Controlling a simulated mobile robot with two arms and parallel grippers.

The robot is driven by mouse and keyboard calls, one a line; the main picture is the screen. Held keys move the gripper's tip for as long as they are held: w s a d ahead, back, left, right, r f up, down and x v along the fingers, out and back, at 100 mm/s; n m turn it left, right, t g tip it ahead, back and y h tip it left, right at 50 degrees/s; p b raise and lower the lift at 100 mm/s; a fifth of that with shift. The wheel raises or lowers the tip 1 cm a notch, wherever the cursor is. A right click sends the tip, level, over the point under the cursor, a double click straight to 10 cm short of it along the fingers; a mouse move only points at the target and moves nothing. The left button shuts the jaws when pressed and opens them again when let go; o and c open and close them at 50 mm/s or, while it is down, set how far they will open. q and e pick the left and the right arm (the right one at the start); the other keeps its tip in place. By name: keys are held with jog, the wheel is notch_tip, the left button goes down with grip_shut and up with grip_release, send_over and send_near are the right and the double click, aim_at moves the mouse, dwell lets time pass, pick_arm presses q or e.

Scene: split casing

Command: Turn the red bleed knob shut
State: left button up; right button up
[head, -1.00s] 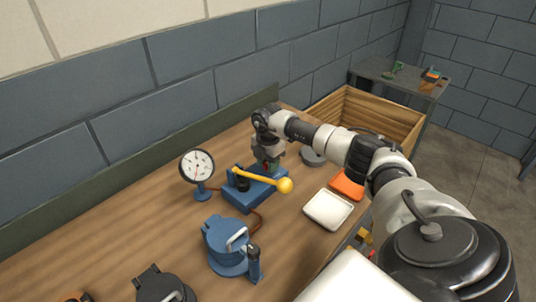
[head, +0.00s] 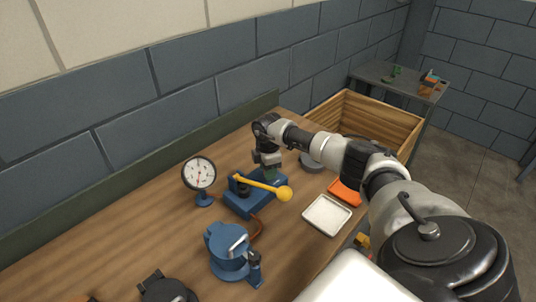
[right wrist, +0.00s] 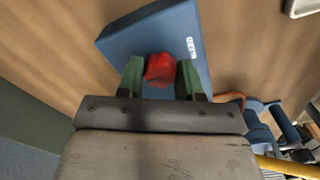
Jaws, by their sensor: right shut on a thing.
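The red bleed knob (right wrist: 160,68) sits on the blue pump block (right wrist: 115,40) and shows in the right wrist view between the two green fingers. My right gripper (right wrist: 160,76) is shut on it, with a finger against each side. In the head view my right gripper (head: 268,174) points down at the back of the blue block (head: 240,204), and the knob is hidden there. A yellow lever with a ball end (head: 285,194) crosses the block in front of the gripper. My left gripper is out of view.
A dial gauge (head: 199,173) stands left of the block. A blue lidded pot (head: 228,250) stands in front. A white tray (head: 327,215), an orange tray (head: 345,192) and a grey disc (head: 312,162) lie to the right, under or near my arm. A wooden crate (head: 385,120) is behind.

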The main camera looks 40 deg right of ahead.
jog(key=shift+d+r, duration=0.1)
jog(key=o, duration=0.9)
notch_tip(320, 180, up, 11)
jog(key=shift+f+b, duration=0.15)
jog(key=shift+b, duration=0.95)
